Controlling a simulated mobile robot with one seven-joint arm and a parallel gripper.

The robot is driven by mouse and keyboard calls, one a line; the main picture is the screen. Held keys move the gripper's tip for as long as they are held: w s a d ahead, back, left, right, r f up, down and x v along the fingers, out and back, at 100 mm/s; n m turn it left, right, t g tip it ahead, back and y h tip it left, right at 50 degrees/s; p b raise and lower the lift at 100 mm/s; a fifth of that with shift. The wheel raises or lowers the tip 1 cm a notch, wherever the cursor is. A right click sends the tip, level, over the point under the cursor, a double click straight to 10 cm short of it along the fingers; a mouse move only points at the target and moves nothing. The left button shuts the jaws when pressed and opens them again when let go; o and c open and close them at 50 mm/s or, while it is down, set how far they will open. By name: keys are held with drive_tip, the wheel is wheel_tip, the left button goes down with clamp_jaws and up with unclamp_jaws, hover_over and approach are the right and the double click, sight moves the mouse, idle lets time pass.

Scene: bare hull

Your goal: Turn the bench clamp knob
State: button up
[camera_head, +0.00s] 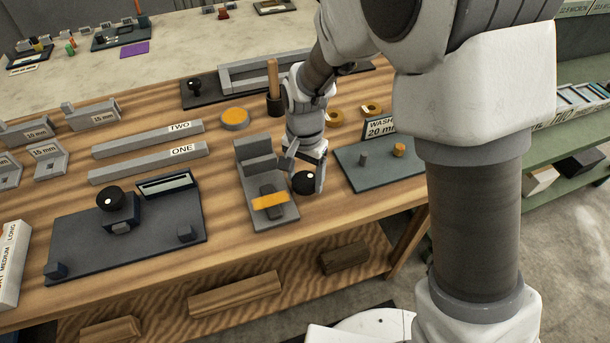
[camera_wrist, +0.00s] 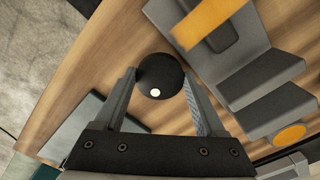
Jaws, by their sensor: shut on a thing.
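The bench clamp (camera_head: 265,187) is a grey stepped block with an orange bar, standing on the wooden bench. Its black round knob (camera_head: 305,182) with a white dot is on the clamp's right side. My gripper (camera_head: 307,172) reaches down to the knob from above. In the wrist view the knob (camera_wrist: 160,80) sits between the two fingers of my gripper (camera_wrist: 163,85), which are shut on it. The white dot faces the camera. The grey clamp body (camera_wrist: 255,75) with its orange bar (camera_wrist: 216,22) lies to the right of the fingers. The knob's shaft is hidden.
A dark plate (camera_head: 378,160) with small pegs is right of the gripper. A dark fixture board (camera_head: 125,235) with another black knob (camera_head: 110,198) is at left. Grey bars (camera_head: 148,162) lie behind it. An orange disc (camera_head: 235,117) and a wooden-handled tool (camera_head: 273,85) stand behind the clamp.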

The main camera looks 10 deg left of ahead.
drive_tip(key=m+p, duration=0.1)
drive_tip(key=m, duration=0.2)
drive_tip(key=shift+r+m, duration=0.1)
drive_tip(key=shift+m, duration=0.3)
drive_tip(key=m+p, duration=0.1)
drive_tip(key=m, duration=0.2)
drive_tip(key=shift+a+m+p, duration=0.1)
drive_tip(key=shift+m+p, duration=0.2)
drive_tip(key=shift+p, duration=0.1)
drive_tip(key=m+p, duration=0.2)
drive_tip(key=m, duration=0.1)
drive_tip(key=shift+r+m, duration=0.1)
drive_tip(key=shift+m, duration=0.3)
drive_tip(key=m+p, duration=0.4)
drive_tip(key=shift+w, duration=0.1)
drive_tip(key=m+p, duration=0.3)
drive_tip(key=m, duration=0.1)
drive_tip(key=m+p, duration=0.4)
drive_tip(key=shift+m, duration=0.3)
drive_tip(key=m+p, duration=0.4)
drive_tip(key=shift+w+m+p, duration=0.1)
drive_tip(key=shift+m+p, duration=1.25)
drive_tip(key=shift+m, duration=0.45)
drive_tip(key=shift+f, duration=0.2)
